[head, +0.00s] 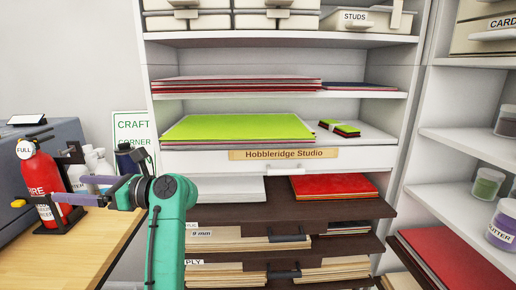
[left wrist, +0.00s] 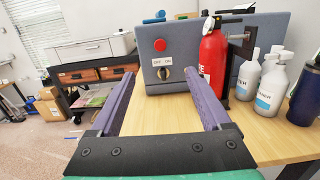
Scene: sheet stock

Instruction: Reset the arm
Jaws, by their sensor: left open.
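My left gripper (head: 66,190) reaches in on a teal arm and points left over the wooden worktop, beside the fire extinguisher. In the left wrist view its two purple fingers (left wrist: 160,76) are spread apart with nothing between them. The red fire extinguisher (head: 40,178) stands upright on the worktop; in the wrist view it (left wrist: 213,60) shows beyond the right finger. I cannot tell whether a finger touches it. My right gripper is not in view.
A grey machine (left wrist: 175,45) with a red button is behind. The white shelf unit (head: 290,158) holds coloured sheets (head: 240,127). The worktop (left wrist: 165,120) between the fingers is clear.

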